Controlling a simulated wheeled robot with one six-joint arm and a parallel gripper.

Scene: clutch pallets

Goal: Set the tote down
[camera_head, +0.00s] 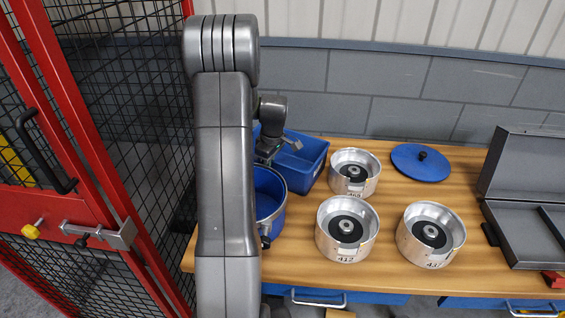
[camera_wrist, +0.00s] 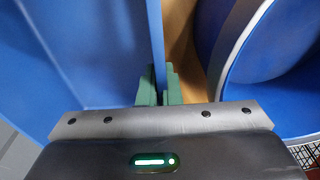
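The tote is a blue open-topped rectangular bin (camera_head: 312,158) at the back left of the wooden table in the head view. My arm hides its left part. In the wrist view, its thin blue wall (camera_wrist: 156,35) runs up between the green fingertips of my gripper (camera_wrist: 159,88), with a finger close on each side. My gripper is shut on this wall. The tote's interior fills the left of the wrist view. Whether its base touches the table cannot be told.
A round blue-lined container (camera_head: 268,200) stands just in front of the tote, partly behind my arm; its rim (camera_wrist: 232,45) is close right of the fingers. Several silver drums (camera_head: 330,238) stand to the right, with a blue lid (camera_head: 420,172) and an open grey case (camera_head: 515,232). A red-framed mesh fence (camera_head: 75,150) is at left.

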